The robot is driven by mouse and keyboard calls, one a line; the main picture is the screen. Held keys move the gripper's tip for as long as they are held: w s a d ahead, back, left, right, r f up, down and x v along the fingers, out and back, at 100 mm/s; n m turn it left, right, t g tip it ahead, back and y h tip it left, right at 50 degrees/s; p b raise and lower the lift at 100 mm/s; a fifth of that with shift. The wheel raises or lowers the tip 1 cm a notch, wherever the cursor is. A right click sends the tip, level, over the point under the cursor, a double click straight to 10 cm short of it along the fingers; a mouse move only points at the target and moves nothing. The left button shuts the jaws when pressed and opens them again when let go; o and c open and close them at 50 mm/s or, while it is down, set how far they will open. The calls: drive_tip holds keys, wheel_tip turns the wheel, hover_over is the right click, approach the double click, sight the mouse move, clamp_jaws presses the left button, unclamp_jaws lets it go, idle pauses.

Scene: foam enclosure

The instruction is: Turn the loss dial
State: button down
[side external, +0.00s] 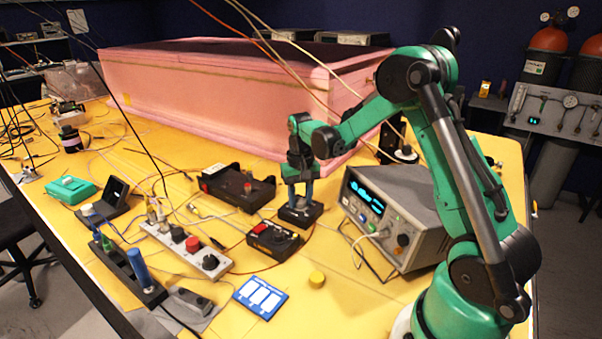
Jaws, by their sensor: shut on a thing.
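My gripper (299,197) points straight down over a small black box (302,216) on the yellow table, left of the grey instrument. The box sits flat on the table.
A grey instrument (418,217) with a lit display stands close on the right. A black box with a red knob (273,237) and a larger black unit (236,187) lie nearby. A pink foam enclosure (205,100) stands behind. Cables cross the table.

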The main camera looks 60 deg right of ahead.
sight(300, 200)
drive_tip(key=m, duration=0.3)
drive_tip(key=shift+m, duration=2.3)
drive_tip(key=c, duration=0.5)
unclamp_jaws()
drive_tip(key=shift+r, duration=2.85)
